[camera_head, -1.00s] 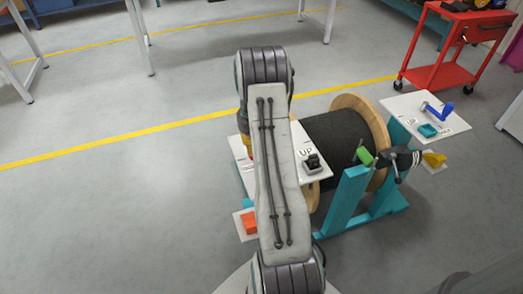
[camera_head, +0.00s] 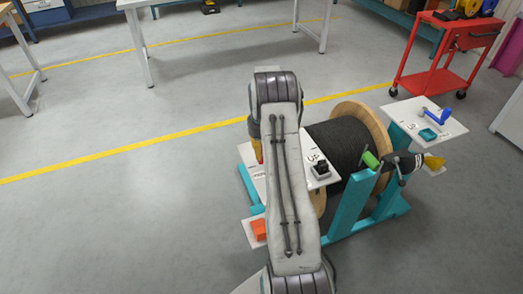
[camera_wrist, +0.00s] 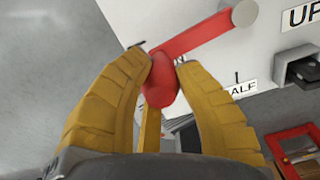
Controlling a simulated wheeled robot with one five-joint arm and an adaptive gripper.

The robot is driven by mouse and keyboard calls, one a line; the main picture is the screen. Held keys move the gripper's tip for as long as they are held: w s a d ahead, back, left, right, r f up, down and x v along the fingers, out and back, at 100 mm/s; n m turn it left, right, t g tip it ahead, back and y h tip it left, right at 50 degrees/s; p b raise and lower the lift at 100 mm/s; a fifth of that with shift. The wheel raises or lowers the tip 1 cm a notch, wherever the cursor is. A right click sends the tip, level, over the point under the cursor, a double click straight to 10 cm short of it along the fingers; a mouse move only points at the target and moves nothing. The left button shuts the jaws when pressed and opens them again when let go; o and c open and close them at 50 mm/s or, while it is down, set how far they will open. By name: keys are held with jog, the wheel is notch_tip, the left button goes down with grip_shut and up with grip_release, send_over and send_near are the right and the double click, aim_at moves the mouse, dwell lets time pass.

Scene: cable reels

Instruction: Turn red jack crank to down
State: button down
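The red crank (camera_wrist: 193,36) shows in the wrist view. Its arm runs from a round grey hub (camera_wrist: 244,13) down-left to a red handle. My gripper (camera_wrist: 164,60) has yellow fingers on both sides of this handle and appears closed on it. A white panel (camera_wrist: 282,45) bears an "UP" label (camera_wrist: 301,15), a "HALF" label (camera_wrist: 243,89) and a label mostly hidden, ending in "N", beside the crank's outer end. The crank points past "HALF" to that partly hidden label.
A black cable reel (camera_head: 342,143) with wooden flanges sits in a teal stand (camera_head: 350,203). A second white panel (camera_head: 450,125) carries a blue crank (camera_head: 437,114). A black switch (camera_head: 320,169) stands near "UP". A red cart (camera_head: 440,80) is behind.

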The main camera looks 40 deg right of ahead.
jog(key=c, duration=0.9)
grip_release()
notch_tip(320, 180, up, 11)
jog(key=shift+d+f, duration=0.1)
jog(key=shift+r, duration=0.55)
jog(key=shift+c, duration=0.2)
